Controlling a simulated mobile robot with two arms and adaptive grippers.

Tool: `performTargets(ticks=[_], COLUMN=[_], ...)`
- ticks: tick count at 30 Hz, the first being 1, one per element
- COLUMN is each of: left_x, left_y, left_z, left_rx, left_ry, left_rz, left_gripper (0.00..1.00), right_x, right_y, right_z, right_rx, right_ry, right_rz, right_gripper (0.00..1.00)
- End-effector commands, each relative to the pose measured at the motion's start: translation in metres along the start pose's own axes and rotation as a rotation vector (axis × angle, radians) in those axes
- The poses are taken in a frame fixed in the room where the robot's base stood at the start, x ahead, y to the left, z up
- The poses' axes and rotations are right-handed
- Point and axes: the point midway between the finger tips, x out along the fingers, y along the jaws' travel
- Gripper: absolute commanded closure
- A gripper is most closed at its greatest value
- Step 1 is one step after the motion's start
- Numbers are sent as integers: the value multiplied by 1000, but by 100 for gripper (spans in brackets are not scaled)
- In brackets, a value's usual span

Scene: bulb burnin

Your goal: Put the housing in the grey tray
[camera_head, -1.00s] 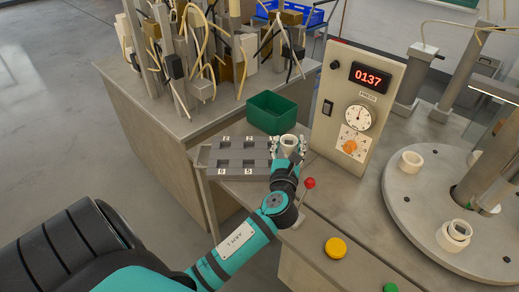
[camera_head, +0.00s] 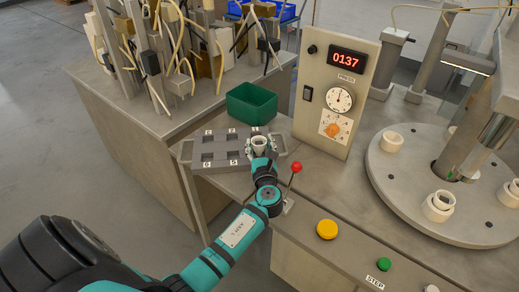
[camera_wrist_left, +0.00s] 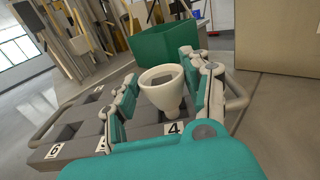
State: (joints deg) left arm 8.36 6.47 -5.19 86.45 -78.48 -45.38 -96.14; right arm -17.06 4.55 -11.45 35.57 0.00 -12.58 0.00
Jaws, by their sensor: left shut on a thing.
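The housing (camera_head: 259,143) is a cream, cup-like piece with a wide open top and a narrower lower part. My left gripper (camera_head: 260,146) is shut on it and holds it upright over the right part of the grey tray (camera_head: 209,167). In the left wrist view the housing (camera_wrist_left: 163,88) sits between the two fingers, above or at the tray near the label 4. I cannot tell whether its lower end is inside a pocket. The tray (camera_wrist_left: 88,128) has several square pockets with number labels and a handle at each end. My right gripper is not in view.
A green bin (camera_head: 251,104) stands just behind the tray. A panel (camera_head: 340,92) with a red display rises to the right. A red-topped lever (camera_head: 296,168) and a yellow button (camera_head: 327,230) are near my left arm. A round turntable (camera_head: 400,195) holds several cream pieces.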

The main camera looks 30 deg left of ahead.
Motion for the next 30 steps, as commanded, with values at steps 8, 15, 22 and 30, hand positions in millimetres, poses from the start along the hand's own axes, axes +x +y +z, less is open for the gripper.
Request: performTargets(ticks=[8, 15, 22, 30], left_x=[0, 0, 0, -2], left_y=[0, 0, 0, 0], left_z=[-10, -13, -13, -10], left_rx=[0, 0, 0, 0], left_ry=[-2, -2, -2, -1], left_rz=[-1, -1, -1, -2], left_gripper=[75, 48, 29, 29], right_x=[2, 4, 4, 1], right_y=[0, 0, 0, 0], right_z=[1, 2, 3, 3], right_rx=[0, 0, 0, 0], right_ry=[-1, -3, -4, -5], right_rz=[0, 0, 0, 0], right_gripper=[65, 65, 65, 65])
